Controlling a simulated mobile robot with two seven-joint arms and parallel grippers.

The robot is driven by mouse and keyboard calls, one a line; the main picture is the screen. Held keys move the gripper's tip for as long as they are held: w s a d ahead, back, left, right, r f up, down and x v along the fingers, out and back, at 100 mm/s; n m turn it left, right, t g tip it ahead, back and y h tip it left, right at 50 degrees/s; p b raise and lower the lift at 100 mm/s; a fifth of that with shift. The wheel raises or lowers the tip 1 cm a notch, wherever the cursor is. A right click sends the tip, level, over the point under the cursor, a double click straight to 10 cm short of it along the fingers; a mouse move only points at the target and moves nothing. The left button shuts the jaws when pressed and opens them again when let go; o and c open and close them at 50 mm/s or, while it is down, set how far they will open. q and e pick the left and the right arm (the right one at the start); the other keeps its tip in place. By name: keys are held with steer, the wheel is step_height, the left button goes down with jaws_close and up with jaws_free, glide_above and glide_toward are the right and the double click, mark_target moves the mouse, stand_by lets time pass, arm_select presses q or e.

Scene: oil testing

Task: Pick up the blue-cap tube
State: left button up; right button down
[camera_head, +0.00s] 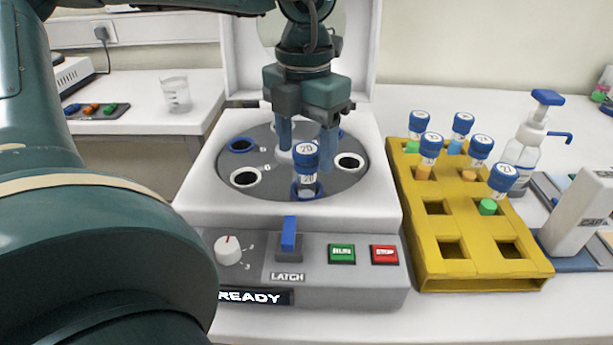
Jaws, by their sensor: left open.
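A blue-cap tube (307,182) stands upright in the front slot of the centrifuge rotor (270,184); its cap and label both read 20. My left gripper (307,147) is open and points down at the tube, with one finger on each side near cap height. I cannot tell whether the fingers touch the cap. Several other blue-cap tubes (425,158) stand tilted in the yellow rack (410,196) on the right, with green, orange or blue contents. My right gripper is not in view.
The centrifuge (375,215) has its lid (243,60) raised behind the arm; its display reads READY. Other rotor slots (245,178) look empty. A pump bottle (527,145) and a white device (580,215) stand right of the rack. A glass beaker (175,95) stands at left.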

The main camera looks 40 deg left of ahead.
mark_target(307, 183)
arm_select(q)
steer(key=f, duration=0.4)
steer(key=shift+w, duration=0.2)
steer(key=shift+c, duration=0.4)
steer(key=c, duration=1)
steer(key=shift+r, duration=0.1)
